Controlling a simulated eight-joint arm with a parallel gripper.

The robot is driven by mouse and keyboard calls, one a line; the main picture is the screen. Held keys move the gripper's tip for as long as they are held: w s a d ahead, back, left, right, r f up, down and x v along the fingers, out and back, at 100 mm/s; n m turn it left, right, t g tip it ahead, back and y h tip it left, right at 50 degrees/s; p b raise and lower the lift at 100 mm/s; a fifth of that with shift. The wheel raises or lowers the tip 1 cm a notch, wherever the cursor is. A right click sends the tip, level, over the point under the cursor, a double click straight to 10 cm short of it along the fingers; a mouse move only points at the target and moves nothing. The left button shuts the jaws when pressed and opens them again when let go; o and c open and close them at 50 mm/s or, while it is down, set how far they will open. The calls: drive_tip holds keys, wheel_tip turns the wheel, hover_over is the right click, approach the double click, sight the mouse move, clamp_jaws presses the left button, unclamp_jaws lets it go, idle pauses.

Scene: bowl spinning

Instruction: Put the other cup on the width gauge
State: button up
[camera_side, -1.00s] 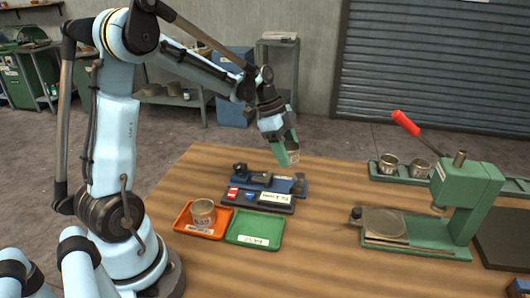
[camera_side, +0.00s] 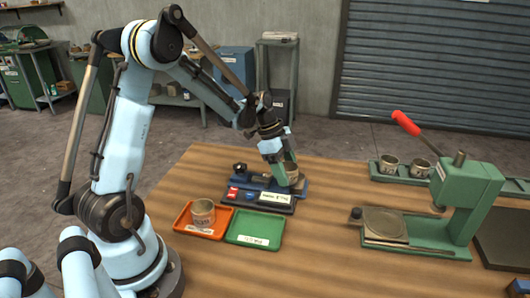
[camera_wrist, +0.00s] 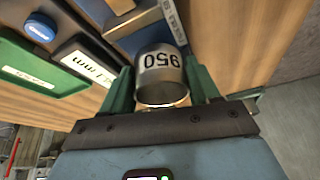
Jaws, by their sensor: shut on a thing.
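My gripper (camera_side: 281,169) is shut on a metal cup (camera_side: 292,176), low over the right end of the blue width gauge (camera_side: 262,181). In the wrist view the cup (camera_wrist: 160,72) sits between the green fingers of my gripper (camera_wrist: 160,88), with a dark number on its side that looks like 950. Part of the gauge, with a marked scale strip (camera_wrist: 174,20), shows just beyond the cup. I cannot tell whether the cup touches the gauge. A second cup (camera_side: 203,212) stands in the orange tray (camera_side: 184,222).
A dark display panel with a red and a blue button (camera_side: 250,195) lies in front of the gauge. An empty green tray (camera_side: 240,232) is beside the orange one. A green press (camera_side: 462,195) with a red handle stands right.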

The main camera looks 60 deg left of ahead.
drive_tip(key=shift+f, duration=0.35)
idle(0.7)
drive_tip(key=o, duration=1.2)
drive_tip(key=shift+r, duration=0.1)
wheel_tip(320, 180, up, 8)
idle(0.6)
idle(0.5)
